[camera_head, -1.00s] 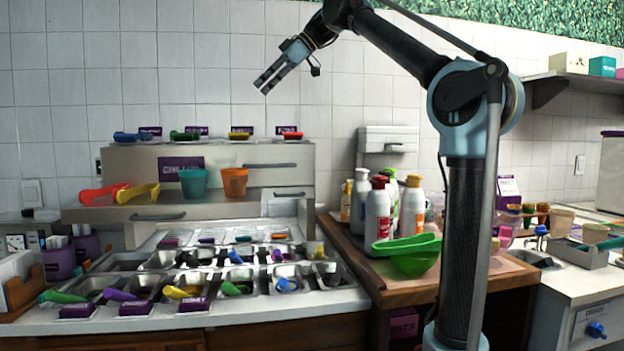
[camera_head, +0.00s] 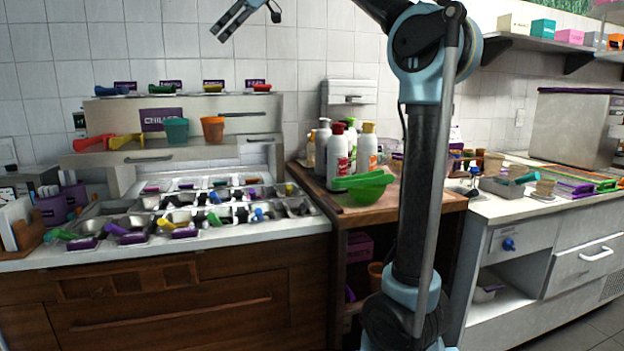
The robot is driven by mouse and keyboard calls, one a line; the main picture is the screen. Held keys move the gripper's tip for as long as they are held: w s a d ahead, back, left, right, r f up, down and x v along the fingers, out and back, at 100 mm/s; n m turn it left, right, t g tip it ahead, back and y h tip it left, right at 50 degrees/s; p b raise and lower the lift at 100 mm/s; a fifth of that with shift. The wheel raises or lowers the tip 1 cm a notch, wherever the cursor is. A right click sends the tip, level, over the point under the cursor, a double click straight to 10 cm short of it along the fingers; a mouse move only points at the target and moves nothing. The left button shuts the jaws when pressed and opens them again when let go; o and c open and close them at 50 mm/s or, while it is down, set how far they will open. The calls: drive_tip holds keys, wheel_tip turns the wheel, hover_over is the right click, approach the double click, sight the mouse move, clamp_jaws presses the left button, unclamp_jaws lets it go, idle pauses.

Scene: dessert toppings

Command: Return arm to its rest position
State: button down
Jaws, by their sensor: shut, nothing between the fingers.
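My gripper (camera_head: 218,34) is high at the top of the picture, in front of the white tiled wall. Its two fingers lie close together, shut, with nothing seen between them. It points down and to the left, well above the topping station and touching nothing. The wrist and forearm are cut off by the top edge. My arm's upper links rise at the centre right and hide part of the counter behind them.
The topping station (camera_head: 113,238) has metal bins with coloured scoops. A green bowl (camera_head: 366,190) and several bottles (camera_head: 338,157) stand on the wooden counter (camera_head: 437,194). A shelf (camera_head: 524,44) with boxes hangs at upper right. The air around my gripper is clear.

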drive_tip(key=s+d+f+m+t+h, duration=0.15)
drive_tip(key=d+f+m, duration=0.45)
drive_tip(key=d+f, duration=0.85)
drive_tip(key=s+d+f+m+t+h, duration=0.1)
drive_tip(key=s+d+f+m+h, duration=0.15)
drive_tip(key=d+f+m, duration=0.75)
drive_tip(key=s+d+f+m+h, duration=0.1)
drive_tip(key=s+d+f, duration=0.4)
drive_tip(key=f, duration=0.8)
drive_tip(key=s+d+f+m+h, duration=0.2)
drive_tip(key=s+d+f, duration=0.3)
drive_tip(key=f, duration=0.9)
drive_tip(key=s+d+f+m+h, duration=0.2)
drive_tip(key=s+d+f, duration=0.3)
drive_tip(key=f, duration=0.8)
drive_tip(key=d+m, duration=0.1)
drive_tip(key=d, duration=0.2)
drive_tip(key=shift+s+d+f, duration=0.35)
drive_tip(key=shift+d+f, duration=0.05)
drive_tip(key=shift+t, duration=0.25)
